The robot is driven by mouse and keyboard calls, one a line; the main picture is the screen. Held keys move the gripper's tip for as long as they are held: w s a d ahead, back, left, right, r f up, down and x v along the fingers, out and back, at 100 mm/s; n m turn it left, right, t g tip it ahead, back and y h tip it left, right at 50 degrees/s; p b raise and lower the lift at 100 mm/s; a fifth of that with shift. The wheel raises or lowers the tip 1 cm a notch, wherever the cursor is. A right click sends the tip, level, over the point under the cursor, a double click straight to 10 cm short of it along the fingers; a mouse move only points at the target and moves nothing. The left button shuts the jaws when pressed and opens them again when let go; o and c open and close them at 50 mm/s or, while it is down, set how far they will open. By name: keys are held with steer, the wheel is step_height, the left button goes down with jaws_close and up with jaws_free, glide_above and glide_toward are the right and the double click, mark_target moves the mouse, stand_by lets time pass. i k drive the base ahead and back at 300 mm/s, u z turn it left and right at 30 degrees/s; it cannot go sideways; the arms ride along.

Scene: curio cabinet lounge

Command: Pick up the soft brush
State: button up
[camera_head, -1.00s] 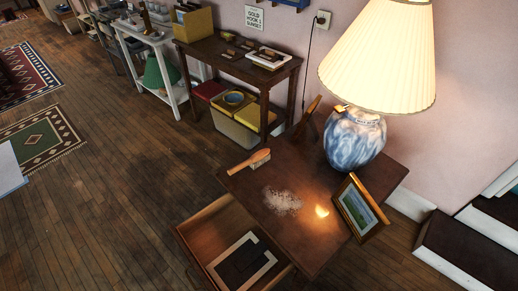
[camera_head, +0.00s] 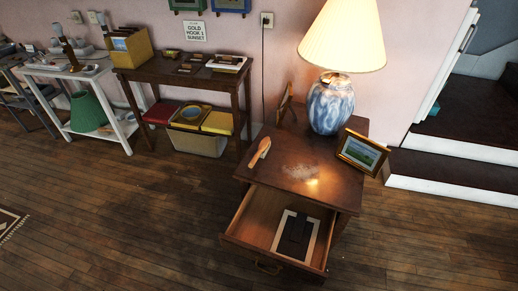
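The soft brush (camera_head: 259,153) has an orange-brown wooden handle and pale bristles. It lies near the left edge of the small dark wooden side table (camera_head: 318,187), beside a pale dusty patch (camera_head: 301,171) on the tabletop. Nothing covers the brush. My gripper is not in view.
A lit lamp (camera_head: 331,103) and a framed landscape picture (camera_head: 362,152) stand on the table. Its drawer (camera_head: 258,214) is open, with a dark and white frame-like item (camera_head: 296,234) inside. A darker shelf table (camera_head: 179,72) stands left. Steps (camera_head: 450,176) rise right. The front floor is clear.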

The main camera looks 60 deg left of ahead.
mark_target(264, 146)
steer(key=k, duration=0.5)
steer(key=z, duration=0.05)
steer(key=i, duration=0.15)
steer(key=u, duration=2.2)
steer(key=i, duration=0.85)
steer(key=z, duration=0.2)
steer(key=k, duration=0.85)
steer(key=u, duration=0.2)
steer(key=i, duration=0.4)
